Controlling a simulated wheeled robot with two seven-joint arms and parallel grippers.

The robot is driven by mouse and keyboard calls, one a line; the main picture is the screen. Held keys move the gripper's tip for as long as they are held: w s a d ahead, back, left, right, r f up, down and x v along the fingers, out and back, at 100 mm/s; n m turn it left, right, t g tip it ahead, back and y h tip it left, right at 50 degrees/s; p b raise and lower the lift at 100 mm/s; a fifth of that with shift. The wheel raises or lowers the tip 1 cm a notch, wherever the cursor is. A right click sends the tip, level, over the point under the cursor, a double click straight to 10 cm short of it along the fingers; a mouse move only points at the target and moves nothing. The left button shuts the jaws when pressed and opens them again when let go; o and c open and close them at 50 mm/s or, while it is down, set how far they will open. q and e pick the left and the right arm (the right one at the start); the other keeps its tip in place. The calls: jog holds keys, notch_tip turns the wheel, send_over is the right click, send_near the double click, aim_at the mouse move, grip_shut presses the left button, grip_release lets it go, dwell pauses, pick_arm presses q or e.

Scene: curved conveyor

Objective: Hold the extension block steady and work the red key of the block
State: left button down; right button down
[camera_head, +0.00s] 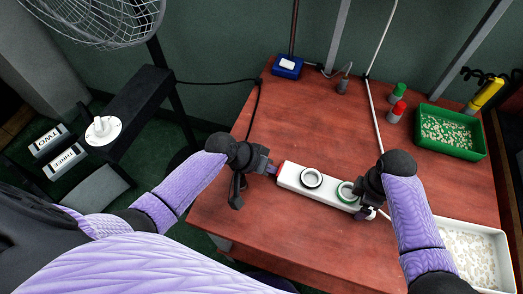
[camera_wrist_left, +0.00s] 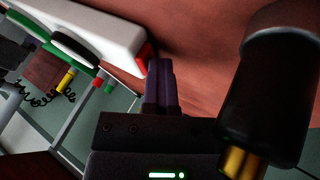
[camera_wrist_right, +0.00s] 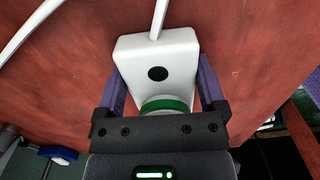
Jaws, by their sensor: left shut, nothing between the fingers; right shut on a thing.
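The white extension block (camera_head: 326,190) lies on the red-brown table, with a black-ringed socket and a green-ringed socket on top. Its red key (camera_head: 281,168) is at the left end; in the left wrist view the red key (camera_wrist_left: 145,56) shows beside my fingertips. My left gripper (camera_head: 273,169) is shut and empty, its tips at or very near the key; contact cannot be told for sure. My right gripper (camera_wrist_right: 158,85) is shut on the block's right end, one finger on each side, near the green ring (camera_wrist_right: 166,104). A white cord leaves that end.
A green tray (camera_head: 451,154) of small pieces stands at the back right, with a white tray (camera_head: 500,246) at the front right. Red-capped (camera_head: 397,110) and green-capped (camera_head: 398,91) bottles and a blue box (camera_head: 287,67) stand at the back. The table's middle behind the block is clear.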

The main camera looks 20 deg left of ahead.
pick_arm(q)
jog(key=a, duration=0.3)
jog(key=shift+a, duration=0.2)
pick_arm(e)
jog(key=shift+a, duration=0.25)
jog(key=shift+d, duration=0.15)
pick_arm(q)
jog(key=v, duration=1)
jog(key=shift+a, duration=0.2)
